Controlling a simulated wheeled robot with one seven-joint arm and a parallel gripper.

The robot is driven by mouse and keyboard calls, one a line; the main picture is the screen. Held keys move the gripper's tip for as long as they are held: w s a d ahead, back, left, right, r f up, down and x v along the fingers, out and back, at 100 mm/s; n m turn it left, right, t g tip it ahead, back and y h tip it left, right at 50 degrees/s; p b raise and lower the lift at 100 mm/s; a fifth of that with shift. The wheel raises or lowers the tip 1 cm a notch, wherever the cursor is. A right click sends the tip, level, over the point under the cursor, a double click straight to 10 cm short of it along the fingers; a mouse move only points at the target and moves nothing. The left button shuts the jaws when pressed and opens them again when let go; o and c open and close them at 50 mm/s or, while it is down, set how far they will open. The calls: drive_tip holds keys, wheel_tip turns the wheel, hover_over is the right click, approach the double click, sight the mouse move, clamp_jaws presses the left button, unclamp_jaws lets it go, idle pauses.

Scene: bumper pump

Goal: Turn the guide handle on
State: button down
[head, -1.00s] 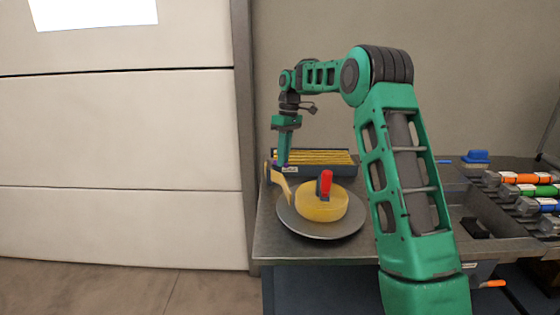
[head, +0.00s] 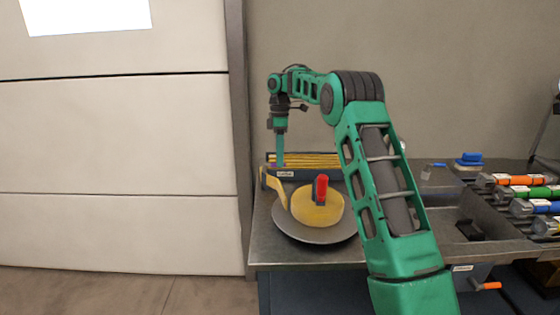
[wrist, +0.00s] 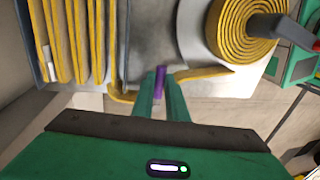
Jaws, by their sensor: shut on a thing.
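The guide handle (wrist: 160,82) is a small purple peg, seen upright between my fingers in the wrist view. My gripper (wrist: 160,92) is shut on it, with one green finger on each side. In the head view my gripper (head: 280,163) points down at the left end of the bench, and the handle is too small and hidden to make out. A yellow strip (wrist: 200,75) runs beside the fingertips to a yellow coil (wrist: 245,28). The coil (head: 315,209) lies on a round dark plate (head: 300,234), with a red-handled part (head: 321,187) on top.
A dark tray of yellow strips (head: 310,160) stands behind the coil, close to my gripper. Tools with orange, green and blue handles (head: 525,193) lie in the rack at the right. A blue object (head: 468,159) stands at the back. Bare bench (head: 262,250) shows at front left.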

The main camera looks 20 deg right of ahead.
drive_tip(key=shift+w+r, duration=0.1)
drive_tip(key=shift+r, duration=0.05)
drive_tip(key=c, duration=1.7)
unclamp_jaws()
drive_tip(key=shift+c, duration=0.2)
wheel_tip(320, 180, up, 10)
drive_tip(key=w, duration=0.2)
drive_tip(key=shift+w+d+r, duration=0.15)
drive_tip(key=shift+d+r, duration=0.1)
drive_tip(key=shift+d, duration=0.15)
